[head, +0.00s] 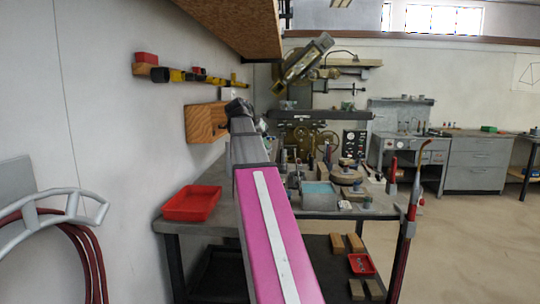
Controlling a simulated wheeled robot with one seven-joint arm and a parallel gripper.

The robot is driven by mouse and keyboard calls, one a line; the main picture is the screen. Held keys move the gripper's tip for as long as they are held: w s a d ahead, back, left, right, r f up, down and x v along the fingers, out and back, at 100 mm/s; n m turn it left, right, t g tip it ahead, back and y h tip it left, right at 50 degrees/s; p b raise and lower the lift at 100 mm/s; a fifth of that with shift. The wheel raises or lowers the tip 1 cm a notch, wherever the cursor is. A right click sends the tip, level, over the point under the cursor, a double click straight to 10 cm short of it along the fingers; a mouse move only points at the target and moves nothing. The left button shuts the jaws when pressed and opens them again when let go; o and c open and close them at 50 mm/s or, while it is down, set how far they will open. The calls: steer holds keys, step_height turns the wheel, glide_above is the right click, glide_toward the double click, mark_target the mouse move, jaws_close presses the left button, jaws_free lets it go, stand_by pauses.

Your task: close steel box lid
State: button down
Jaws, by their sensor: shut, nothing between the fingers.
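In the head view my arm reaches forward from the bottom centre, and its dark far end is near a wooden block on the wall. I cannot make out my gripper's fingers there; they are hidden or too small to see. A small grey box (318,194) with a pale blue top or inside stands on the workbench, right of my arm. I cannot tell whether it is the steel box, and no lid shows clearly. My arm hides part of the bench.
The grey workbench (185,226) carries a red tray (192,203) at left and several tools at right. The wooden block (204,122) and a yellow rail are on the left wall. A wooden shelf (240,25) overhangs. Open floor (470,240) lies at right.

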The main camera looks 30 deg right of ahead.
steer(key=shift+s+d+f, duration=0.15)
steer(key=shift+d+f, duration=0.75)
steer(key=shift+d, duration=0.7)
steer(key=shift+s+d+f, duration=0.1)
steer(key=shift+d+f, duration=0.85)
steer(key=shift+d, duration=0.6)
steer(key=shift+s+d+f, duration=0.15)
steer(key=shift+d+f, duration=0.75)
steer(key=shift+d, duration=0.7)
